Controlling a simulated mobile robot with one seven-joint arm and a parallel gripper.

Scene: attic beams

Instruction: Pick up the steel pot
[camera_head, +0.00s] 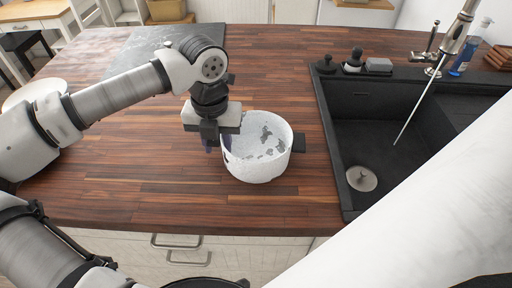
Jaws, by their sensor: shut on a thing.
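The pot (257,165) is whitish with dark patches inside and stands upright in the middle of the wooden counter. A dark handle sticks out at its right side. My gripper (210,146) points down at the pot's left side, shut there on the pot. The fingertips are partly hidden, and the exact contact is hard to see. I cannot tell whether the pot touches the counter or is slightly above it.
The wooden counter (130,190) is clear in front and left of the pot. A black sink (385,135) with a tall faucet (455,35) lies to the right. A dark slab (150,45) lies at the back left. Small dark items (353,60) stand on the sink's back rim.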

